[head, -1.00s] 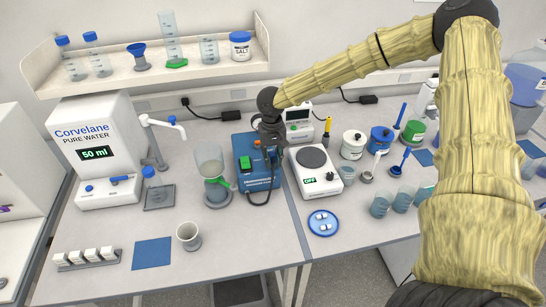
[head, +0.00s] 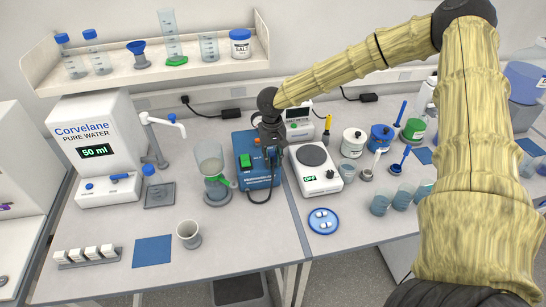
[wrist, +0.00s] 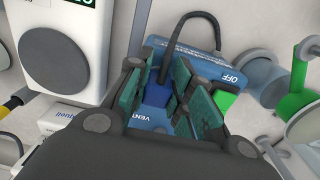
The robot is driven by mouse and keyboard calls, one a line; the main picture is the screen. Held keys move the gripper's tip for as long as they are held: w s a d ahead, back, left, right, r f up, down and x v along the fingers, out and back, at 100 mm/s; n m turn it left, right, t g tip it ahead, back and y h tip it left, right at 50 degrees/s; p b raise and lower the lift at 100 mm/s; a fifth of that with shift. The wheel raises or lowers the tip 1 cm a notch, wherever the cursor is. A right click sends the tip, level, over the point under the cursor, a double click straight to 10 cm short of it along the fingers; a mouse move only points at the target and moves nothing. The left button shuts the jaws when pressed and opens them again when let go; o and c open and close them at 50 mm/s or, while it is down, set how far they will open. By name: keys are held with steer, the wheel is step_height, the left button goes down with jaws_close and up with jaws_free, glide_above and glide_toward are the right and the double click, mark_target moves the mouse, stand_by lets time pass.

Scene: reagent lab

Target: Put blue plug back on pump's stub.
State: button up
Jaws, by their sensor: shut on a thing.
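The pump (head: 262,184) is a blue box near the middle of the bench, with a green switch and a black cord or hose looping at its front. My gripper (head: 270,143) is over the pump's back right part. In the wrist view my gripper (wrist: 163,95) has teal pads on either side of a dark blue plug (wrist: 157,94), shut on it. The pump's blue top (wrist: 208,62) with its lettering lies just beyond the pads. The stub is hidden by the gripper and plug, so I cannot tell whether the plug is seated on it.
A balance (head: 316,183) stands close to the pump's right. A glass vessel on a stand with a green clip (head: 222,181) is close on its left. A beaker (head: 188,235) and blue mat (head: 153,252) are in front left. Free bench lies before the pump.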

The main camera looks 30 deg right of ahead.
steer(key=shift+f, duration=0.15)
steer(key=o, duration=1)
step_height(320, 180, up, 12)
stand_by(0.3)
stand_by(0.4)
